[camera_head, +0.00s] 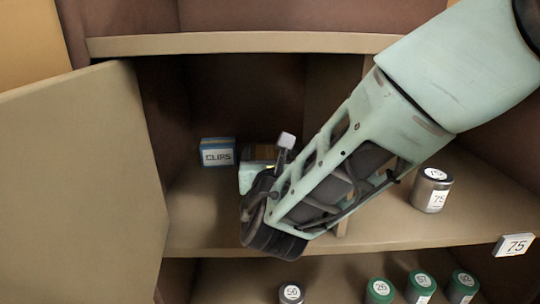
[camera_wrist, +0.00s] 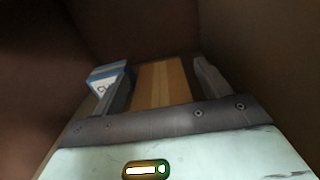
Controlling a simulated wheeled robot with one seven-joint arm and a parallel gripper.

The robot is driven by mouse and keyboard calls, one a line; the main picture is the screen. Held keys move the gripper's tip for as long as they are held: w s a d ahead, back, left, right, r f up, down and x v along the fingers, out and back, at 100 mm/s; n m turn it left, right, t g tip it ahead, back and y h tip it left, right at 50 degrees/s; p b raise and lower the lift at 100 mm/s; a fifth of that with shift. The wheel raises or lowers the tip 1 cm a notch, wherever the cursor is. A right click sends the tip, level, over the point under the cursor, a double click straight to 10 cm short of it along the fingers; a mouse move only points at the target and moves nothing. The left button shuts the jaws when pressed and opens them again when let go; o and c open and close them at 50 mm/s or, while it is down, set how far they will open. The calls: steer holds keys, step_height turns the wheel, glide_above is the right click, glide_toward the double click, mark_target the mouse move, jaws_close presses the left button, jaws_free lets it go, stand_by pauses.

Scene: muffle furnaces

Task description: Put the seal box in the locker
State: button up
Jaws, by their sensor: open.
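An orange-brown box with a paler stripe (camera_wrist: 162,84), probably the seal box though I see no label on it, stands inside the locker compartment. In the head view only a small brown part of it (camera_head: 264,152) shows behind my gripper. My gripper (camera_wrist: 161,72) is open, with one finger on each side of the brown box in the wrist view. I cannot tell whether the fingers touch it. The locker (camera_head: 195,215) is a compartment with a tan floor, its door (camera_head: 85,170) swung open at the left.
A blue and white box marked CLIPS (camera_head: 217,152) stands left of my gripper and shows beside the left finger in the wrist view (camera_wrist: 106,75). A divider bounds the compartment on the right. A silver can marked 75 (camera_head: 431,190) stands beyond it. Several cans stand on the shelf below.

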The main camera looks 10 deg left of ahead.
steer(key=b+v, duration=0.4)
steer(key=v, duration=0.7)
steer(key=shift+s+b, duration=0.1)
steer(key=shift+b, duration=0.25)
steer(key=shift+s+d, duration=0.15)
steer(key=shift+s, duration=0.25)
